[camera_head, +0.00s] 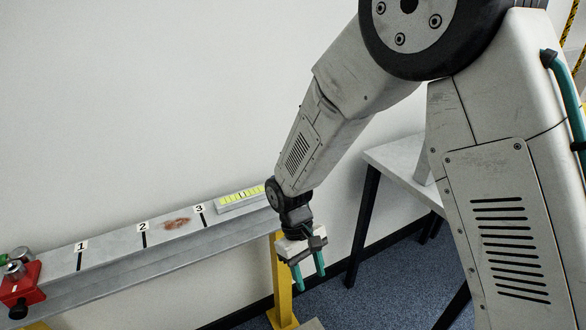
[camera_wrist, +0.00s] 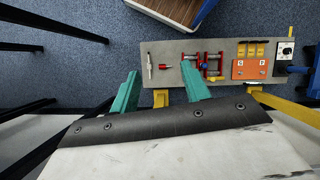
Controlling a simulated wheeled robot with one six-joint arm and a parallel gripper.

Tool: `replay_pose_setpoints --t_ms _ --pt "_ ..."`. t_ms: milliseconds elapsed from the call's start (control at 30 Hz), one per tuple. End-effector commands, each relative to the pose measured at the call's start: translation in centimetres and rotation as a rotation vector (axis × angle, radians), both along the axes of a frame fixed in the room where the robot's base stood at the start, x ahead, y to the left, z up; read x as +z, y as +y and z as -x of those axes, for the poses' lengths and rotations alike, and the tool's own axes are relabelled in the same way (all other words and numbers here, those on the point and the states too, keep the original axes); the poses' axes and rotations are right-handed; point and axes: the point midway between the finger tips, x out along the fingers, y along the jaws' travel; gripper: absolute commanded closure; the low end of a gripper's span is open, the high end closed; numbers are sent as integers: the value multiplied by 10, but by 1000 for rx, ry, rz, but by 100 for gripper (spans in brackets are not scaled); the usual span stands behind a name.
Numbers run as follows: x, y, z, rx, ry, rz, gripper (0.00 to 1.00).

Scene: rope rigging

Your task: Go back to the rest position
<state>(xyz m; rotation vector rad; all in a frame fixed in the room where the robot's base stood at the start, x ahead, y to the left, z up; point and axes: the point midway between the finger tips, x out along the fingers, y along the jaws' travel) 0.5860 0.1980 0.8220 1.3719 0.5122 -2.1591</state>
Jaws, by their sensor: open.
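My gripper (camera_head: 309,272) hangs at the end of my arm, fingers pointing down, near the right end of a grey beam. Its two teal fingers are apart with nothing between them. In the wrist view the fingers (camera_wrist: 160,72) are also spread and empty. They appear in front of the near left edge of a grey board (camera_wrist: 222,85), well above the carpet. I cannot tell the exact gap between fingers and board.
The beam (camera_head: 115,255) carries labels 1, 2, 3, a reddish-brown patch (camera_head: 177,224), a red block (camera_head: 22,288) and a yellow-marked strip (camera_head: 240,196). A yellow post (camera_head: 282,280) stands below. A pale table (camera_head: 400,165) stands right. The board holds red hardware (camera_wrist: 213,63) and an orange panel (camera_wrist: 251,69).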

Motion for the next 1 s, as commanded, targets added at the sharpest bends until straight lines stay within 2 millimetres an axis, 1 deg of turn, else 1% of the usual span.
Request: replay_pose_setpoints --t_ms 33,67,100,200,267,300,400,500,700,900,1000 --pt "25 -14 1 -33 -15 -5 53" --pt "38 -22 4 -51 -18 -5 53" --pt "54 -32 7 -76 -25 -6 53" --pt "93 -58 18 -137 -45 -9 53" --pt "114 -74 26 -173 -58 -12 53" --pt "127 -85 33 -198 -67 -15 53" --pt "157 -110 50 -258 -95 -22 53" --pt "182 -133 70 -317 -128 -32 53" --pt "221 -174 112 -432 -214 -60 53" --pt "246 -204 148 -534 -346 -101 53" --pt "257 -214 158 -579 -421 -121 53"
